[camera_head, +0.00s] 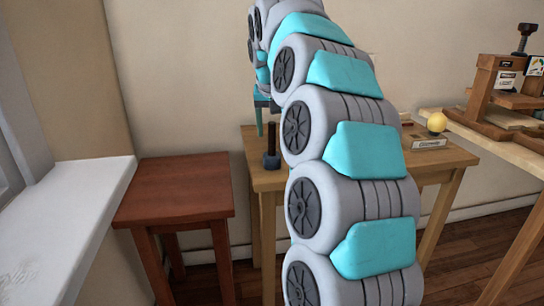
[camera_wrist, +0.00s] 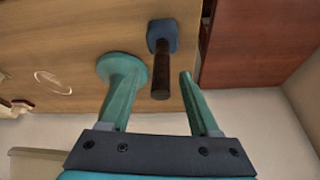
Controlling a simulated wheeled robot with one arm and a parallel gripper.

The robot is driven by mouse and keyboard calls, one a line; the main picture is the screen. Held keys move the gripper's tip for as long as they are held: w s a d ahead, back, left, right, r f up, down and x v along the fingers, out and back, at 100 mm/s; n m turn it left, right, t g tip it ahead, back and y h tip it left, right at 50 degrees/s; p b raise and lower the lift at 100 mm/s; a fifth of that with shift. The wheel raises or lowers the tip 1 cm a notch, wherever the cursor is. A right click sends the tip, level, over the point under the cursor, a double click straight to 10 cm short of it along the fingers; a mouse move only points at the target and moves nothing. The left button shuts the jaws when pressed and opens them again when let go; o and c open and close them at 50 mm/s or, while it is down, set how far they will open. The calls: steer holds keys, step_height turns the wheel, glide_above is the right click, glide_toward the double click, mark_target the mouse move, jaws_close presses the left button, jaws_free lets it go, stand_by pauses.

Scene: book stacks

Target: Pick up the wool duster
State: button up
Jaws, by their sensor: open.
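A dark brown handle rises from a small blue-grey base (camera_head: 271,161) on the light wooden table; this looks to be the wool duster. In the wrist view the duster (camera_wrist: 162,70) shows its handle pointing towards the camera, between my gripper's two teal fingers. My gripper (camera_wrist: 154,73) is open and empty. The left finger ends in a broad round pad, the right finger looks narrow. I cannot tell how far the fingertips are above the handle. In the head view my gripper (camera_head: 261,118) shows beside and above the duster, partly hidden behind my arm.
The light wooden table (camera_head: 265,183) is partly hidden by my arm. A red-brown stool or side table (camera_head: 175,185) stands left of it, by a white sill (camera_head: 65,235). At right are a yellow ball (camera_head: 437,122) and a wooden press (camera_head: 495,90). A wall closes the back.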

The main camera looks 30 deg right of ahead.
mark_target(272, 136)
steer(key=shift+x, duration=1.55)
jaws_close()
